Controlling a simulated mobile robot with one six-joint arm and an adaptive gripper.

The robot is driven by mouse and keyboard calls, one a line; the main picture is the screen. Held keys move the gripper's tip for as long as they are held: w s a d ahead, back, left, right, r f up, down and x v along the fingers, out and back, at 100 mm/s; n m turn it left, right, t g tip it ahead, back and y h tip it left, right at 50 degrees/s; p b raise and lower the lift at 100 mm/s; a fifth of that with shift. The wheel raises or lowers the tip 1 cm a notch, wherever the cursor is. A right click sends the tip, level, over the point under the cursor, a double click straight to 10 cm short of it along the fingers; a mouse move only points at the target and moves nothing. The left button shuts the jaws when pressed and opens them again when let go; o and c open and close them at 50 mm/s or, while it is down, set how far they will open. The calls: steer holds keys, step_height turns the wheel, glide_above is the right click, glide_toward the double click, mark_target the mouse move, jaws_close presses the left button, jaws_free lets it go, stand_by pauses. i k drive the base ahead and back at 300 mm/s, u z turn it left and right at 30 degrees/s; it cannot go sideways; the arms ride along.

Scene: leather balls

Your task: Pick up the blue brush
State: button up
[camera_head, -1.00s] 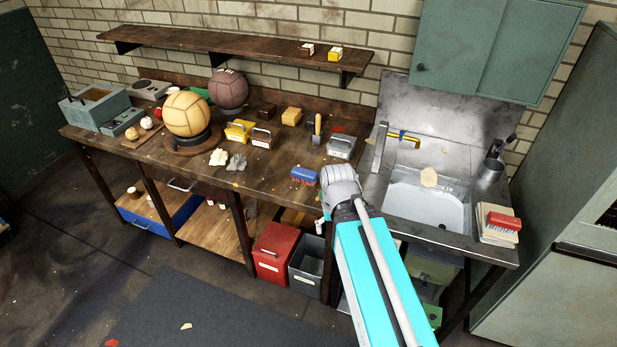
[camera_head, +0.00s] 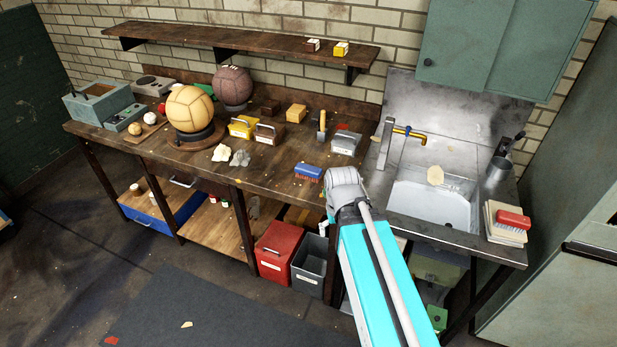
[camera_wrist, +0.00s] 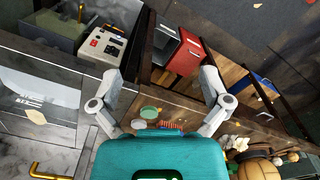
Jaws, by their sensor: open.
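The blue brush (camera_head: 308,173) lies on the wooden workbench near its front edge, left of the sink, in the head view. My arm's wrist is just right of the brush in that view, and my fingers are mostly hidden there. In the wrist view my gripper (camera_wrist: 160,86) is open, its two grey fingers wide apart with nothing between them. Reddish bristles show low in the wrist view, partly behind the teal gripper body; I cannot tell if they belong to the blue brush.
A red brush (camera_head: 513,219) lies on a pale stack right of the sink (camera_head: 432,205). The workbench (camera_head: 270,178) also holds a tan ball (camera_head: 189,108), a brown ball (camera_head: 232,86) and several small boxes. Red (camera_head: 279,250) and grey (camera_head: 311,265) bins stand below.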

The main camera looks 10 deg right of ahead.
mark_target(311, 172)
steer(key=u, duration=0.55)
steer(key=k, duration=1.35)
steer(key=u, duration=0.15)
steer(key=i, duration=0.75)
steer(key=z, duration=0.85)
steer(key=i, duration=1.05)
steer(key=u, duration=0.3)
